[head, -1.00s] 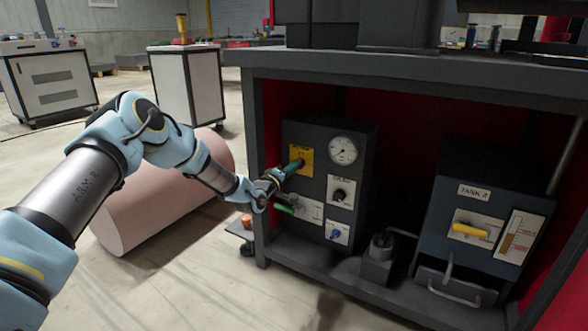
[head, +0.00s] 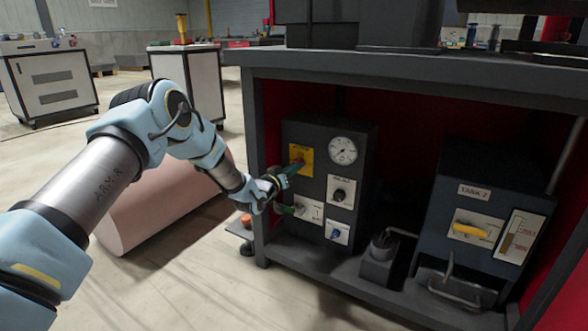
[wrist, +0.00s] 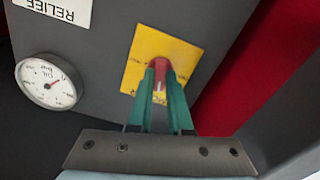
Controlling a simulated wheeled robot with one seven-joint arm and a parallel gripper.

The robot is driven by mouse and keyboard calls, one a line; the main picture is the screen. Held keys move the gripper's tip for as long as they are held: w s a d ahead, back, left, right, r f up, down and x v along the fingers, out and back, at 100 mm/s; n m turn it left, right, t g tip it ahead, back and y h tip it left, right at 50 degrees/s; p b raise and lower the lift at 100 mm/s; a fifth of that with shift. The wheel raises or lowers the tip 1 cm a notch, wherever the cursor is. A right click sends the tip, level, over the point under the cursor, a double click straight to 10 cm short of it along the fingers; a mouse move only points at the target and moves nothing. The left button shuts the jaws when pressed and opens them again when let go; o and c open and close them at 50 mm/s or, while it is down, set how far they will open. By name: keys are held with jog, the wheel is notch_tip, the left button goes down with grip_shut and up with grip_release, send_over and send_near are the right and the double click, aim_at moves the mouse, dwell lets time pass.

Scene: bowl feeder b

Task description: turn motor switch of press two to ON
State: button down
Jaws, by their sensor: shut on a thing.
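The motor switch is a red handle (wrist: 160,66) on a yellow plate (wrist: 184,52) on a dark control box. The plate also shows in the head view (head: 307,157), on the upper left of the box front. My gripper (wrist: 160,72), with green fingers, is shut on the red handle in the wrist view. In the head view my gripper (head: 297,166) reaches the plate from the left and covers most of the handle. The plate's lettering is too small and partly covered, so I cannot tell the switch's position.
A gauge (head: 343,151), a black knob (head: 340,195) and a blue knob (head: 335,234) are on the same box. The tank box (head: 490,195) with a yellow handle stands to the right. The bench frame (head: 256,150) edges the space closely beside my arm.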

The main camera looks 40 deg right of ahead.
jog(key=shift+m, duration=1.4)
jog(key=c, duration=0.8)
grip_release()
jog(key=shift+c, duration=0.2)
jog(key=shift+a, duration=0.1)
jog(key=p+v, duration=0.3)
jog(key=v, duration=0.7)
jog(key=shift+a, duration=0.35)
